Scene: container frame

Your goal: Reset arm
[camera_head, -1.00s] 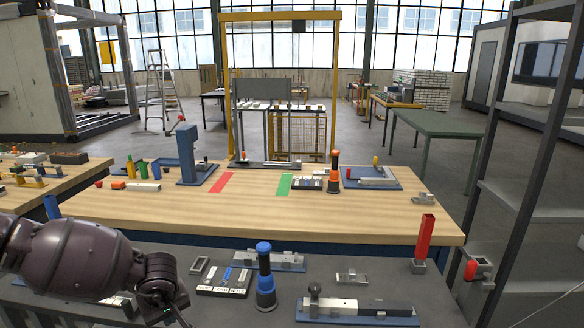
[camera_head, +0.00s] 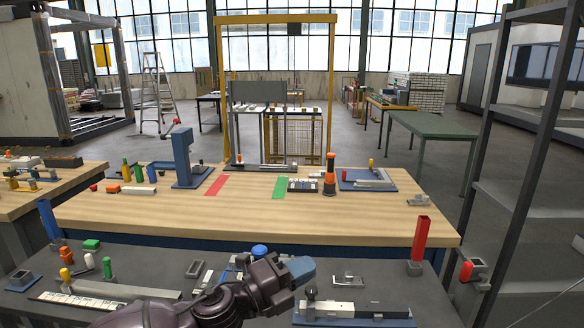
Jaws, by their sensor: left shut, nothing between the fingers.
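My left arm comes in from the bottom edge, dark and purplish, and reaches right over the front of the dark grey table (camera_head: 400,268). Its gripper end (camera_head: 290,286) is in the lower middle, over the table, with nothing seen held in it. The fingers are small and hard to make out against the arm. The arm covers most of a blue-capped tool (camera_head: 260,249) and part of a tray of small parts (camera_head: 197,270). My right gripper is not in view.
A grey block on a blue plate (camera_head: 345,311) lies close right of the gripper. Several small coloured parts, including a green one (camera_head: 107,267), stand at the left. Behind is a wooden workbench (camera_head: 360,221).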

